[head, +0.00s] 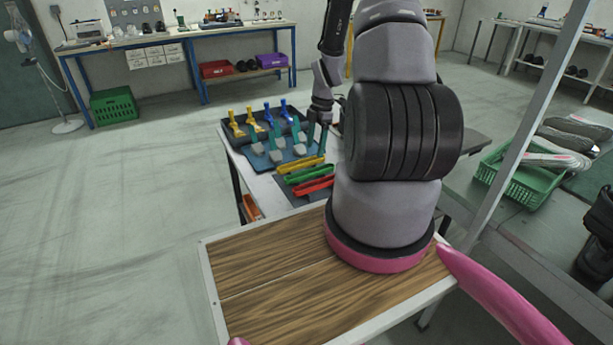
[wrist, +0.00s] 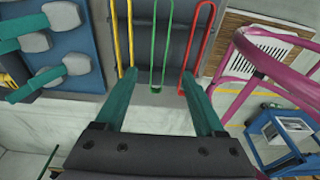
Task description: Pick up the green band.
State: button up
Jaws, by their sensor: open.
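The green band (head: 309,174) is a narrow loop lying on a dark mat (head: 291,194) on the table, between a yellow band (head: 302,165) and a red band (head: 315,186). In the wrist view the green band (wrist: 154,45) runs up the picture, with the yellow band (wrist: 117,40) left and the red band (wrist: 208,35) right. My gripper (head: 318,138) is near the bands in the head view. In the wrist view my gripper (wrist: 159,76) is open and empty. Its teal fingers lie either side of the green band's near end; the height gap is unclear.
A blue tray (head: 257,163) with grey-ended teal tools stands beside the bands, and a dark tray (head: 229,138) with yellow and blue pieces is behind it. A green crate (head: 518,187) is on the right. A pink curved frame (wrist: 262,62) shows right in the wrist view.

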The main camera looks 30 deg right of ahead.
jog(key=f, duration=0.3)
jog(key=a+f, duration=0.1)
jog(key=f, duration=0.5)
jog(key=shift+w+a, duration=0.1)
jog(key=shift+a, duration=0.1)
grip_shut()
